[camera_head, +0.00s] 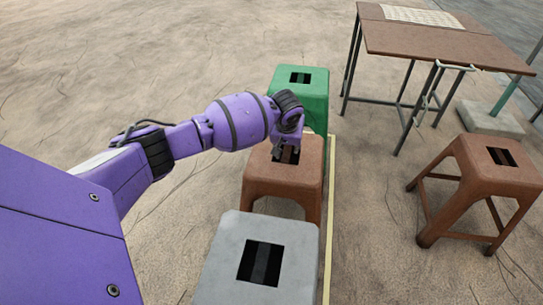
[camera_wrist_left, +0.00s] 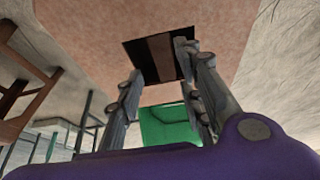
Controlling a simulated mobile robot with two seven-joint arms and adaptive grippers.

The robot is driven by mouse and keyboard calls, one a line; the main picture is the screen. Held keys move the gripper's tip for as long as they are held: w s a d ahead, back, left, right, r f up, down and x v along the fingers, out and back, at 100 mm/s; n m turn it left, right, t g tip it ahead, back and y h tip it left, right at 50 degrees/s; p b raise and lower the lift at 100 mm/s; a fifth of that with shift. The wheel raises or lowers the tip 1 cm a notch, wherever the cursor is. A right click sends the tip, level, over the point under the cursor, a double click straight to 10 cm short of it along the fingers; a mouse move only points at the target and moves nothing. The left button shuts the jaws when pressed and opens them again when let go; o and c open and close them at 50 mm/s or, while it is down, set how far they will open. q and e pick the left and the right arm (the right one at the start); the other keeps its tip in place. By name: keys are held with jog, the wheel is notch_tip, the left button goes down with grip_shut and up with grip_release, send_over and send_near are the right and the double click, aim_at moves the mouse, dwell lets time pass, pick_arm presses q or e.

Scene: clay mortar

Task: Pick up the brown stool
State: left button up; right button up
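A reddish-brown stool (camera_head: 308,178) stands in the middle of a row in the head view, with a dark slot in its seat. Its seat (camera_wrist_left: 90,25) fills the top of the left wrist view, with a bar across the slot. My left gripper (camera_head: 287,155) points down over this slot. In the wrist view, its fingers (camera_wrist_left: 159,62) are spread apart, with their tips at the slot's edges on either side of the bar. I cannot tell how deep the tips are. A second brown stool (camera_head: 470,168) stands apart at the right. My right gripper is not in view.
A green stool (camera_head: 313,98) stands close behind the middle stool, and a grey stool (camera_head: 225,255) close in front. A pale strip (camera_head: 329,220) runs along their right side. A brown table (camera_head: 430,40) stands at the back right. The ground at the left is clear.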

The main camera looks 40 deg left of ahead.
aim_at(287, 154)
pick_arm(q)
jog(key=shift+w+a, duration=0.2)
jog(key=shift+a, duration=0.1)
jog(key=shift+w+a+f, duration=0.1)
jog(key=shift+a, duration=0.05)
jog(key=b+x, duration=0.1)
jog(key=x, duration=0.1)
jog(key=shift+f+b, duration=0.25)
jog(key=shift+b, duration=0.1)
jog(key=b+x, duration=0.3)
jog(key=x, duration=0.1)
jog(key=shift+f, duration=0.3)
jog(key=shift+w+f, duration=0.15)
jog(key=shift+w, duration=0.05)
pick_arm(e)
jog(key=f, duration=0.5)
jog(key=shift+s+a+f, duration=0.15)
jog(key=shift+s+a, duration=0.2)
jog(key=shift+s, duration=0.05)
pick_arm(q)
jog(key=shift+r, duration=0.25)
jog(key=shift+f+p, duration=0.3)
jog(key=shift+f, duration=0.05)
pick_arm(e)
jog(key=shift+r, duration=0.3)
pick_arm(q)
jog(key=shift+c, duration=0.2)
